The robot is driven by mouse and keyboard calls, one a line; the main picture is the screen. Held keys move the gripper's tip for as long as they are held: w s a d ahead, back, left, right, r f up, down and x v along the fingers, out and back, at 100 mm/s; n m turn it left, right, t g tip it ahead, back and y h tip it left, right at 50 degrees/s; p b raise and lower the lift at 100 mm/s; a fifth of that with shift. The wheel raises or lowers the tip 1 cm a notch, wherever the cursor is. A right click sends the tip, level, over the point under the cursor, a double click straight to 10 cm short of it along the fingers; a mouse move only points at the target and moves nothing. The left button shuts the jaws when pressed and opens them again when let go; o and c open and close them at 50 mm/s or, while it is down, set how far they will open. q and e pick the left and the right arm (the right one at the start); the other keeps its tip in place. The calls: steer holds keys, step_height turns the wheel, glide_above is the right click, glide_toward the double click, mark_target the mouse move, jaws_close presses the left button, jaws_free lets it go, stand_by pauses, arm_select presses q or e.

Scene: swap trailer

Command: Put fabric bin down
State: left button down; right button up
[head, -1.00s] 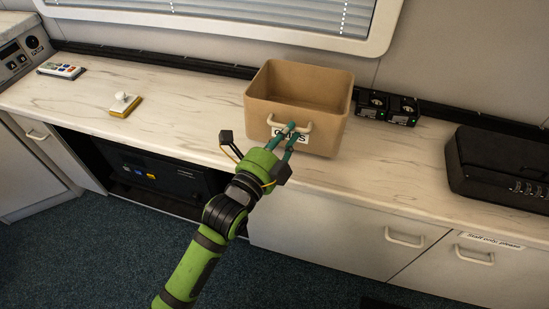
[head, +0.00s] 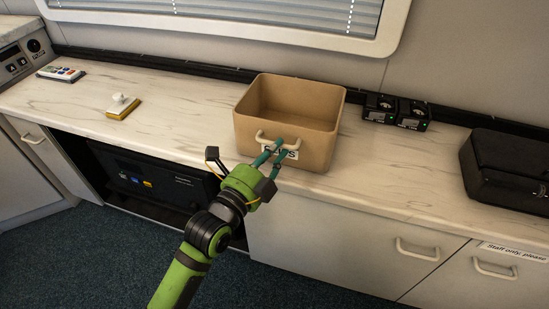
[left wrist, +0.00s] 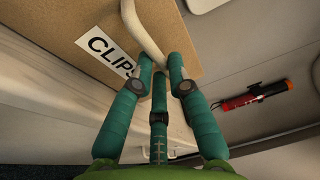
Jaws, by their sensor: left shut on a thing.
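The tan fabric bin (head: 310,140) stands upright and looks empty at or just above the marble-patterned counter (head: 190,130); I cannot tell whether it touches. Its front has a pale loop handle and a white label, which reads "CLIPS" in the left wrist view (left wrist: 108,52). My left gripper (head: 272,156) is shut on the handle at the bin's front, and its teal fingers cover part of the label. In the left wrist view the fingers (left wrist: 160,75) close around the pale handle (left wrist: 145,35). My right gripper is not in view.
A black case (head: 508,165) lies at the far right. A yellow-and-white block (head: 123,107) and a keypad remote (head: 61,74) lie to the left. The counter is clear between block and bin.

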arm_select(q)
steer(key=shift+f, duration=0.15)
steer(key=c, duration=1.2)
jaws_free()
steer(key=r+v, duration=0.1)
steer(key=v, duration=1.1)
steer(key=w+a+f+n+g+y, duration=0.1)
steer(key=a+f+n+g+y, duration=0.2)
steer(key=f, duration=0.8)
steer(key=a+f+n+y, duration=0.2)
steer(key=a+f+n, duration=0.25)
steer(key=f, duration=0.65)
steer(key=w+a+f+n+g+y, duration=0.1)
steer(key=a+f+n+g+y, duration=0.3)
steer(key=f, duration=0.7)
steer(key=s+a+f+n+g, duration=0.3)
steer(key=s+f+n, duration=0.7)
steer(key=s+f, duration=0.7)
step_height(320, 180, down, 3)
steer(key=shift+s+a+f, duration=0.25)
steer(key=shift+s, duration=0.1)
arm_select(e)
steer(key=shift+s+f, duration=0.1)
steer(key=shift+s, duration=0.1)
